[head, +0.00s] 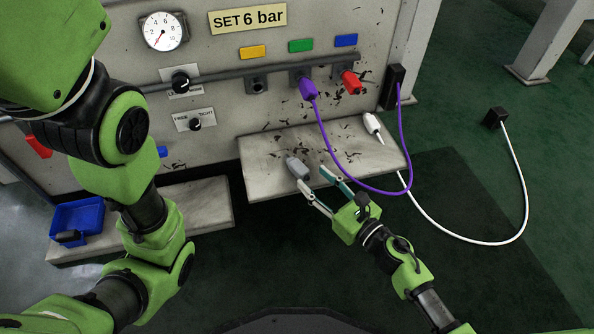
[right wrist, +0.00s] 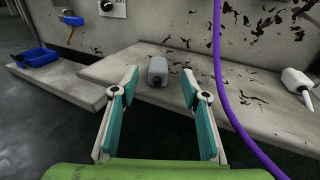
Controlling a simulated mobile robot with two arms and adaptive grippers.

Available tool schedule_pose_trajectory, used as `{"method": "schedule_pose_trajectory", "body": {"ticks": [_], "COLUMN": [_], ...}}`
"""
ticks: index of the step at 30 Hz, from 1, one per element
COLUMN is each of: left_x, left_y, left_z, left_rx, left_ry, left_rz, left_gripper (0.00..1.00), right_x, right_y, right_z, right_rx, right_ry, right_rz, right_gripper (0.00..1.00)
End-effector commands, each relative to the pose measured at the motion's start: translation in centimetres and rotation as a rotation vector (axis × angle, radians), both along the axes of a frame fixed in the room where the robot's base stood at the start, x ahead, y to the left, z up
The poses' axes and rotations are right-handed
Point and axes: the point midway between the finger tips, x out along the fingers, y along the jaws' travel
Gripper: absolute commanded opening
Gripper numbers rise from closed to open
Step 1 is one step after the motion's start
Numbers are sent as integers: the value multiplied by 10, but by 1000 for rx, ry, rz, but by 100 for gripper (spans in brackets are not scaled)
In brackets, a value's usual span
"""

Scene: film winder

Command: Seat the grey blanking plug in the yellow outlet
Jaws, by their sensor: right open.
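The grey blanking plug (head: 297,168) lies on the stained ledge below the panel; the right wrist view shows it too (right wrist: 157,71). My right gripper (head: 312,180) is open and empty, its fingertips just short of the plug. In the right wrist view the plug appears between and beyond the two spread fingers (right wrist: 158,84). The yellow outlet (head: 257,85) sits on the panel's pipe below a yellow tag (head: 253,52), with nothing plugged in it. My left gripper is out of view.
A purple hose (head: 325,150) hangs from the green-tagged outlet, looping right of my right gripper. A red plug (head: 350,82) fills the blue-tagged outlet. A white connector (head: 372,124) rests on the ledge (head: 262,180). A blue bin (head: 76,222) stands left.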

Motion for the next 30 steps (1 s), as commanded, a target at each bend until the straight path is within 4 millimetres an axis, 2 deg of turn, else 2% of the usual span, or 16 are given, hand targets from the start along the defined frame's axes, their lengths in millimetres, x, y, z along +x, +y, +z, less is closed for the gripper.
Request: {"method": "schedule_pose_trajectory", "body": {"ticks": [3,11,19,29,30], "left_x": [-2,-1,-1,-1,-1], "left_y": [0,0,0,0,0], "left_z": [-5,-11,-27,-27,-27], "left_rx": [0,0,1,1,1], "left_ry": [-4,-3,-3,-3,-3], "left_rz": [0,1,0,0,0], "left_gripper": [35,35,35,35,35], "right_x": [17,33,62,68,68], "right_y": [13,25,51,55,55], "right_z": [-3,-4,-8,-7,-7], "right_rx": [1,2,2,2,2], "right_ry": [0,1,0,3,3], "right_rz": [0,0,0,-1,-1], "right_gripper": [42,42,42,42,34]}}
